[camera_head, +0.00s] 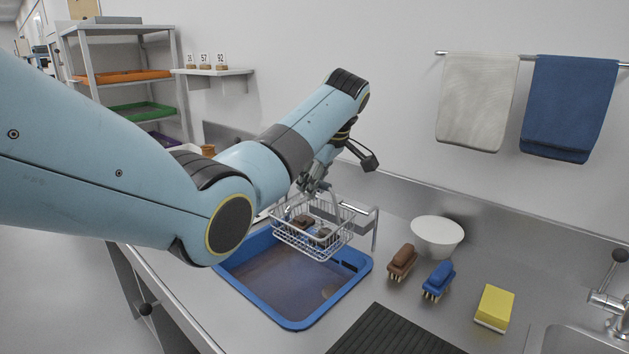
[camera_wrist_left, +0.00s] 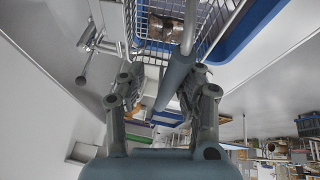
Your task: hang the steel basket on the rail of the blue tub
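The steel wire basket (camera_head: 312,238) is above the back part of the blue tub (camera_head: 293,322), with brown sherds inside. It also shows at the top of the left wrist view (camera_wrist_left: 207,22). A metal rail (camera_head: 358,209) stands at the tub's back right, close beside the basket; I cannot tell whether the basket is hooked on it. My left gripper (camera_head: 318,184) is over the basket. In the left wrist view its fingers (camera_wrist_left: 160,88) are apart around the grey-blue handle grip (camera_wrist_left: 176,78), with a gap on the left side. My right gripper is out of view.
A white bowl (camera_head: 437,238), a brown brush (camera_head: 401,262), a blue brush (camera_head: 438,279) and a yellow sponge (camera_head: 493,307) lie right of the tub. A black ribbed mat (camera_head: 395,335) is in front. Towels hang on the wall. A sink (camera_head: 575,340) is at lower right.

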